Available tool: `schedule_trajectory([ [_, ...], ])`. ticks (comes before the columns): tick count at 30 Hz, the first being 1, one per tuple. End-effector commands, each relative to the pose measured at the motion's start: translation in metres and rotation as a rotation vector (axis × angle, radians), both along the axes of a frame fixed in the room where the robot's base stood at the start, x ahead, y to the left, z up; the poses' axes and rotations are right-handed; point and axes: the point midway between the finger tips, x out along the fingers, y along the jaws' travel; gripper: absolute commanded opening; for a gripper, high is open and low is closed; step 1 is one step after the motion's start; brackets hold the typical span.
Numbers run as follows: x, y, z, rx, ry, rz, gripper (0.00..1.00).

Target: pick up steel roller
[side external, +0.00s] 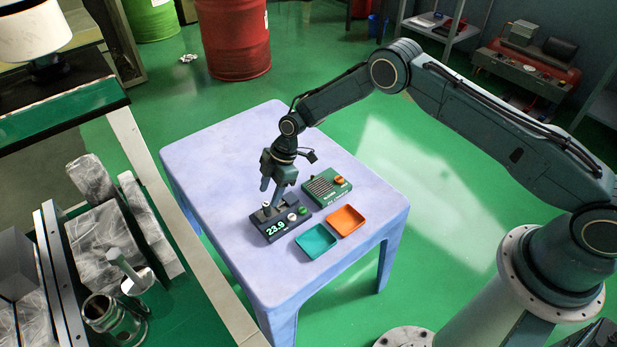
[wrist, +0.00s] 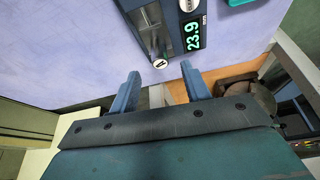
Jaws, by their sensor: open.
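A small pale round piece with a dark mark on its face (wrist: 160,63), which looks like the end of the steel roller, sits at the end of the dark gauge block in the wrist view. In the side view a small light cylinder (side external: 266,207) stands at the gauge's left end. The gauge (side external: 280,224) shows 23.9, and its display is also in the wrist view (wrist: 193,36). My gripper (side external: 271,190) is open and points down over the gauge. In the wrist view my fingertips (wrist: 160,70) lie either side of the round piece, with gaps. Contact cannot be told.
A green box with a grille and orange knob (side external: 328,187) stands behind the gauge. A teal tray (side external: 316,240) and an orange tray (side external: 346,221) lie in front and to the right. The lilac table (side external: 215,165) is clear at left and back.

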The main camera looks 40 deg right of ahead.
Motion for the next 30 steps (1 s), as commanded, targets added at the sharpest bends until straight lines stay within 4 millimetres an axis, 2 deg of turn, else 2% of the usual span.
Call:
schedule_trajectory([
  [16,0.001,0.017,-0.043,0.0,0.001,0.001,0.47],
  [30,0.001,0.019,-0.048,0.0,0.0,0.001,0.47],
])
